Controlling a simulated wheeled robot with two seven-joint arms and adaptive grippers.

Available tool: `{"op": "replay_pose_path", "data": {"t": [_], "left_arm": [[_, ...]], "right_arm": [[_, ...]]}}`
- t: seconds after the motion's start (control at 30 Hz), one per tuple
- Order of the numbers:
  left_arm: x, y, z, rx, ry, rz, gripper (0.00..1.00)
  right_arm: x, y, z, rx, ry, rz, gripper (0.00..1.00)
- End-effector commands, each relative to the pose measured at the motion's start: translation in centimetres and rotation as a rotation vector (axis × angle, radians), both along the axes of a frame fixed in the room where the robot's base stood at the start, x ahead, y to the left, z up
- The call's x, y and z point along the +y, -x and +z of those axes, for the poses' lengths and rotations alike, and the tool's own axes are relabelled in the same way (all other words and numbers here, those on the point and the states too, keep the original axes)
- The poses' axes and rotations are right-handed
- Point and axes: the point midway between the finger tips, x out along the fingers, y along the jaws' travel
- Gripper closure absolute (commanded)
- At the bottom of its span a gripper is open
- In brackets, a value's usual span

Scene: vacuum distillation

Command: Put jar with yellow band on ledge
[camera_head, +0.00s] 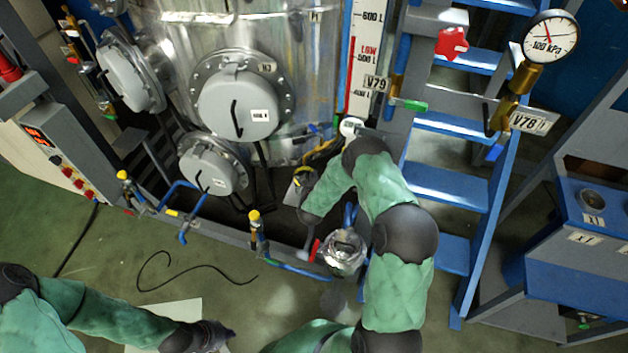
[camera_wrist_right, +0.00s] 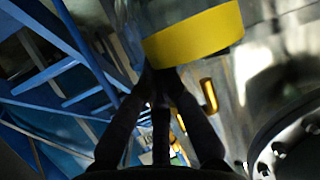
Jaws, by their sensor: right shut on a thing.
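In the right wrist view, a jar with a broad yellow band (camera_wrist_right: 195,32) is at the top centre, partly cut off by the picture edge. My right gripper (camera_wrist_right: 160,80) has its dark fingers closed together against it. Which surface is the ledge is not clear.
A steel tank (camera_head: 300,75) with grey round hatches stands behind a grey base rail (camera_head: 215,232) with several small valves. A blue ladder (camera_head: 450,187) and blue cabinet (camera_head: 585,265) are on the right.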

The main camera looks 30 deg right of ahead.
Motion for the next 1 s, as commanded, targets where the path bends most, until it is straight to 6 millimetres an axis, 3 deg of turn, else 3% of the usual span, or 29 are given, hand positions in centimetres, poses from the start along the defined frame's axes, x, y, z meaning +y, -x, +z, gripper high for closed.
{"op": "replay_pose_path", "data": {"t": [0.2,0.53,0.9,1.0], "left_arm": [[0.0,0.0,-0.4,0.000,0.000,0.000,1.00],[0.0,0.0,-1.5,0.000,0.000,0.000,1.00],[0.0,0.0,-1.8,0.000,0.000,0.000,1.00],[0.0,0.0,-1.7,0.000,0.000,0.000,1.00]], "right_arm": [[-1.1,-1.7,0.0,-0.001,0.000,0.000,1.00],[-1.1,-1.7,-3.5,0.001,0.000,0.000,1.00],[-1.1,-1.7,-3.8,0.000,0.000,0.001,1.00],[-1.1,-1.6,-3.8,0.002,-0.001,0.001,0.72]]}}
